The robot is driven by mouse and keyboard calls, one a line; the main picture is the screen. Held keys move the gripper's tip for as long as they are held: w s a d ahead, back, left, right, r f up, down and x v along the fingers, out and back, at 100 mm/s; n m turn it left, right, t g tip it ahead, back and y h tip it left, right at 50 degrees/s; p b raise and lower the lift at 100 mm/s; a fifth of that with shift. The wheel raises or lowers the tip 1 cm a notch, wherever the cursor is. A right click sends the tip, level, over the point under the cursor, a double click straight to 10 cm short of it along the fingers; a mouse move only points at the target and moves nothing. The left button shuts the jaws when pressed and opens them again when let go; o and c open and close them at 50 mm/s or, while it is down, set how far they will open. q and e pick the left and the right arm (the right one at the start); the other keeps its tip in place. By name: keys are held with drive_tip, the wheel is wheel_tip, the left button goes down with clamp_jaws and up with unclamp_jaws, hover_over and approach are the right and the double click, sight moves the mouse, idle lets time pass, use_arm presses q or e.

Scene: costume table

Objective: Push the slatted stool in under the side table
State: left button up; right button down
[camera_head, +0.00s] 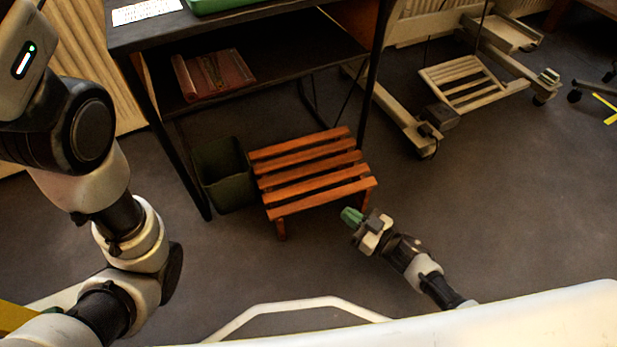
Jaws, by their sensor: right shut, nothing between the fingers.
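The slatted stool (312,173), reddish-brown wood with several slats, stands on the floor at the centre. Its back part is beneath the side table, while its front slats and front legs stick out. The side table (215,33) is dark, with a lower shelf and thin legs, at the upper left and centre. My right gripper (350,216), with green fingertips, is shut and empty close to the stool's front right corner. I cannot tell whether it touches the stool. My left arm (110,200) fills the left edge; its gripper is out of view.
A dark green bin (224,175) stands left of the stool, near the table's front left leg. A red-brown folder (213,75) lies on the lower shelf. A wheeled cream frame (465,80) stands at the upper right. The floor right of the stool is clear.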

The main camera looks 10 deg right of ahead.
sight(327, 179)
drive_tip(key=shift+w+a+b, duration=0.2)
drive_tip(key=shift+w+a, duration=0.15)
drive_tip(key=shift+w, duration=0.55)
drive_tip(key=shift+w+a+b, duration=0.2)
drive_tip(key=shift+w+a, duration=0.1)
drive_tip(key=shift+w, duration=0.6)
drive_tip(key=shift+w+a+b, duration=0.2)
drive_tip(key=shift+w+a, duration=0.05)
drive_tip(key=shift+w, duration=0.4)
drive_tip(key=shift+w+a+b, duration=0.2)
drive_tip(key=shift+w, duration=0.4)
drive_tip(key=shift+w+a+b, duration=0.2)
drive_tip(key=shift+w+a, duration=0.05)
drive_tip(key=shift+w, duration=0.4)
drive_tip(key=shift+w+a+b, duration=0.25)
drive_tip(key=shift+w+b, duration=0.05)
drive_tip(key=shift+w, duration=0.3)
drive_tip(key=shift+w+a+b, duration=0.2)
drive_tip(key=shift+w+b, duration=0.05)
drive_tip(key=shift+w, duration=0.4)
drive_tip(key=shift+w+a+b, duration=0.25)
drive_tip(key=shift+w+b, duration=0.05)
drive_tip(key=shift+w, duration=0.3)
drive_tip(key=shift+w, duration=0.1)
